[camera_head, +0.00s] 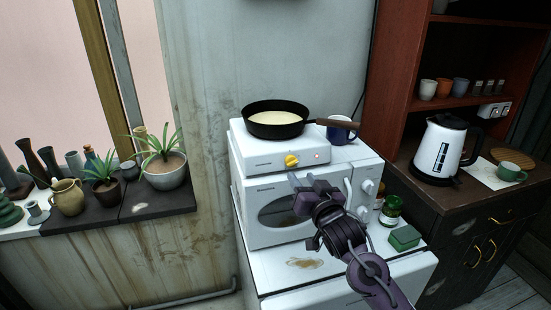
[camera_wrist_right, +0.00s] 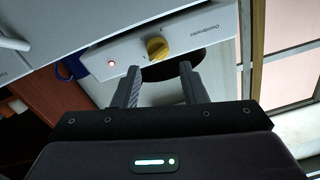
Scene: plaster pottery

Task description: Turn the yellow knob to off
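The yellow knob (camera_head: 291,160) is on the front face of a white hot plate (camera_head: 254,157), with a small red light to its right. In the right wrist view the knob (camera_wrist_right: 157,48) shows upside down, ahead of and between the fingertips, with the lit red light to its left. My right gripper (camera_head: 303,181) is just below and in front of the knob in the head view. Its fingers (camera_wrist_right: 160,82) are apart, with nothing between them and a gap to the knob. My left gripper is not in view.
A black pan (camera_head: 275,122) sits on the hot plate, its handle pointing right beside a blue mug (camera_head: 341,131). The hot plate stands on a white microwave (camera_head: 262,233). A green jar (camera_head: 391,209) and sponge (camera_head: 404,237) are right of my arm. A kettle (camera_head: 440,148) stands on the cabinet.

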